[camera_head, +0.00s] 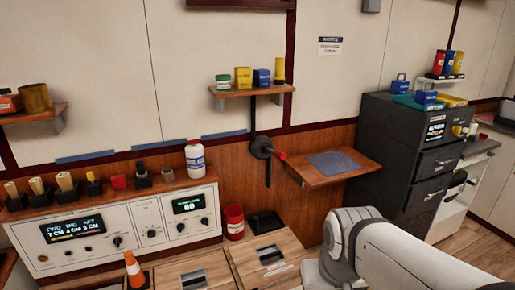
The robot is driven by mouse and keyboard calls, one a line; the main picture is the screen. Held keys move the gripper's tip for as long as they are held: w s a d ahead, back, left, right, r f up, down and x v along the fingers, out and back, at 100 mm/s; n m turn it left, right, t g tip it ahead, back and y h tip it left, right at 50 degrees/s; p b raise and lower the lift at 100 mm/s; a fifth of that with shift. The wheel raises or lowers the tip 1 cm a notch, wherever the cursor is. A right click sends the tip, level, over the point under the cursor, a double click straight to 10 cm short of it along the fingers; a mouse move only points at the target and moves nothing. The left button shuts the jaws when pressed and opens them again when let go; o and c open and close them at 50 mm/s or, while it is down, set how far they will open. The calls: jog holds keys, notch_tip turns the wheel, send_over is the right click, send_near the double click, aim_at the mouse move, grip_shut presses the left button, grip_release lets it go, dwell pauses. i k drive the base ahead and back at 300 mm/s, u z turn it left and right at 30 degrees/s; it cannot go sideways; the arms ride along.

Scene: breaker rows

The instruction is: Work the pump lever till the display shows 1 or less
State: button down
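A black lever mechanism (262,148) is mounted on the wood-panelled wall, with a round hub, a black bar and a red grip (281,156) pointing right. It looks like the pump lever. A white control panel at the left has a wide display (73,230) reading FWD, MID and AFT, with what look like 7, 4 and 3 CM. A smaller display (188,204) on it seems to read 60. I cannot tell which display goes with the lever. My white arm shows at the lower right, apart from the lever; my gripper is out of view.
A wooden shelf (335,179) with a grey mat juts out right of the lever. Another shelf (250,91) with small containers is above it. A red can (234,222) and wooden boxes stand below. A dark cabinet (385,150) stands at the right.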

aim_at(280, 154)
jog(key=z, duration=0.05)
jog(key=i, duration=1)
jog(key=u, duration=0.05)
